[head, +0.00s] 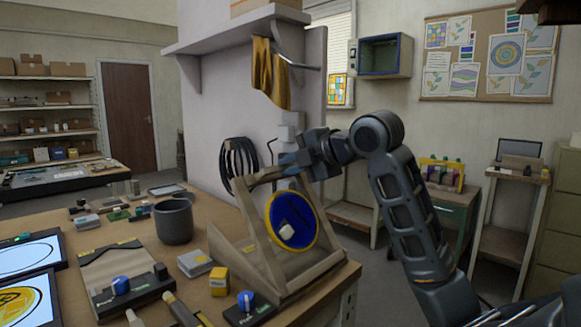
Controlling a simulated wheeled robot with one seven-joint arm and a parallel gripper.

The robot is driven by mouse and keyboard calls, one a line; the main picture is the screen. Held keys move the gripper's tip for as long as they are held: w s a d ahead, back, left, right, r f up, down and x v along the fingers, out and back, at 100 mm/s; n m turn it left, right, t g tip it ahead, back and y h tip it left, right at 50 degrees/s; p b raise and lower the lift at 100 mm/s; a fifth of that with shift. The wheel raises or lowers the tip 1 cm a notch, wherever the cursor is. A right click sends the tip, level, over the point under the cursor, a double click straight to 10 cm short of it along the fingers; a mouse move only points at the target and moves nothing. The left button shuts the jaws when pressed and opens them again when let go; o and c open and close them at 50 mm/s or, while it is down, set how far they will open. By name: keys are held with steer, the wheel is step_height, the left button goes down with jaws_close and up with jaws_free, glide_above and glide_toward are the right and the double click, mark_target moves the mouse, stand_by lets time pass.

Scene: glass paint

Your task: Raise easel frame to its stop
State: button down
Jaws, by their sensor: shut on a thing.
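The easel frame (244,215) is a light wooden frame standing tilted up on its base near the right end of the workbench. My arm reaches in from the right. The fingertips are small in this view and the stop cannot be made out.
A dark grey mug (173,221) stands left of the easel. A yellow block (218,281) and a blue-knobbed box (246,304) sit in front of it. Black coiled cable (238,165) hangs on the wall behind. The floor right of the bench is partly clear.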

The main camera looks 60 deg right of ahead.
steer(key=shift+s, duration=0.15)
steer(key=c, duration=1.1)
jaws_free()
steer(key=shift+v, duration=3.9)
steer(key=shift+a, duration=0.15)
